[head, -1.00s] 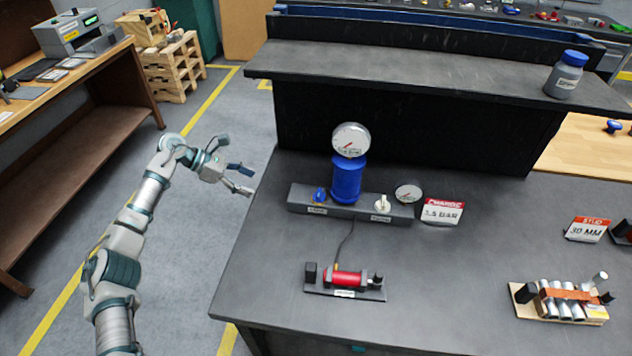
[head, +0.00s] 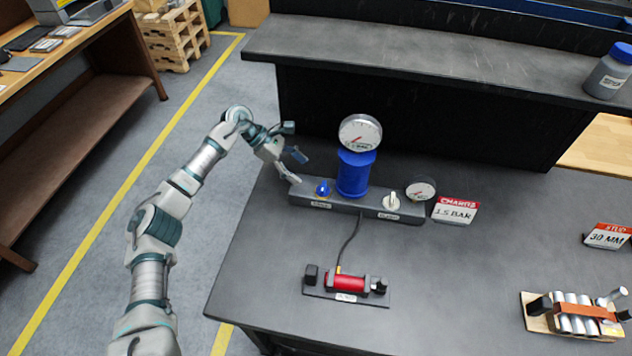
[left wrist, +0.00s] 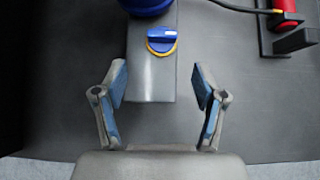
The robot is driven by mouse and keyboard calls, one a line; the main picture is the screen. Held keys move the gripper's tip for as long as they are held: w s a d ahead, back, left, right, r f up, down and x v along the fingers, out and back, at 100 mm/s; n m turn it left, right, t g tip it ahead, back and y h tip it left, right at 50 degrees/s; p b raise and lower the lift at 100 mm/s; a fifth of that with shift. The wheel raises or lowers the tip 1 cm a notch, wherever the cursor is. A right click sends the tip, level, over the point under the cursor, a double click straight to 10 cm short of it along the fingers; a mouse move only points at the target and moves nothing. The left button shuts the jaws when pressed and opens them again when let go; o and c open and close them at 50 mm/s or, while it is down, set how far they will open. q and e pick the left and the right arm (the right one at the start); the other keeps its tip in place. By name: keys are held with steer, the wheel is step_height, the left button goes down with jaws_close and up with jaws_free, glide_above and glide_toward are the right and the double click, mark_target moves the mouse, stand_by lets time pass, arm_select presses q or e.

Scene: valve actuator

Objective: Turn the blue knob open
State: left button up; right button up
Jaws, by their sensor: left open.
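The blue knob (head: 322,188) sits on the left end of a grey manifold block (head: 345,207). In the left wrist view the blue knob (left wrist: 162,39) has a yellow ring under it and a white mark, and its grip bar lies roughly across the picture. My left gripper (head: 297,168) is at the block's left end, just left of the knob. In the left wrist view my left gripper (left wrist: 160,82) is open and empty, its fingers on either side of the block's end with the knob ahead of them. My right gripper is not in view.
A blue cylinder (head: 356,175) with a gauge (head: 360,132) stands right of the knob. A white knob (head: 392,201), a small gauge (head: 421,188) and a "1.5 BAR" sign (head: 455,211) are farther right. A red cylinder (head: 346,283) lies in front. A dark shelf (head: 430,62) overhangs behind.

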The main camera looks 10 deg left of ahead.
mark_target(323, 186)
arm_select(q)
steer(key=x, duration=0.5)
steer(key=d+r+x, duration=0.1)
steer(key=x, duration=0.1)
steer(key=shift+s+d+f, duration=0.15)
steer(key=shift+d, duration=0.25)
steer(key=shift+d+f, duration=0.35)
steer(key=shift+f, duration=0.05)
steer(key=shift+a+f, duration=0.1)
steer(key=shift+a, duration=0.7)
steer(key=shift+c, duration=1.4)
steer(key=c, duration=0.8)
steer(key=shift+d, duration=0.45)
steer(key=shift+c, duration=0.3)
